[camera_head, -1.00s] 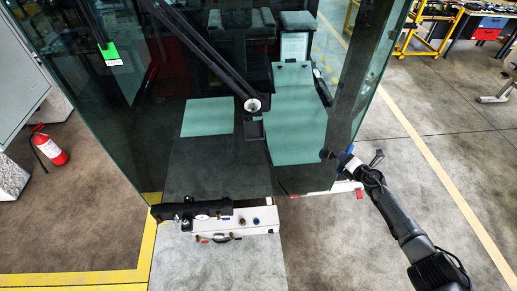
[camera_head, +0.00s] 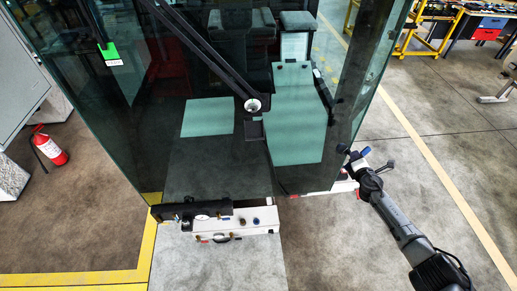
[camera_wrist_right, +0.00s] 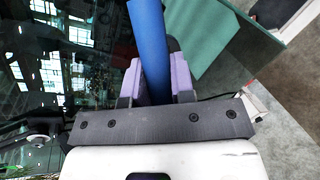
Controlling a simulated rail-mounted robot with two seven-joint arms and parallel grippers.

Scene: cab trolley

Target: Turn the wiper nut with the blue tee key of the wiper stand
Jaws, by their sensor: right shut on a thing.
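My right gripper (camera_head: 356,160) is at the right of the cab glass, above the floor. In the right wrist view its purple fingers (camera_wrist_right: 155,80) are shut on the blue tee key (camera_wrist_right: 150,40), seen as a blue bar. The key's blue end (camera_head: 366,151) shows small in the head view. The wiper nut area is the pale round hub (camera_head: 253,105) at the foot of the dark wiper arm (camera_head: 205,52), in front of the glass. The gripper and key are well apart from it, to its right. My left gripper is not in view.
The large cab windscreen (camera_head: 160,125) fills the middle. A white tray with knobs (camera_head: 262,216) stands at its foot. A low white and red piece (camera_head: 344,184) sits near my right arm. Open floor (camera_head: 440,190) lies right; a fire extinguisher (camera_head: 50,150) stands left.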

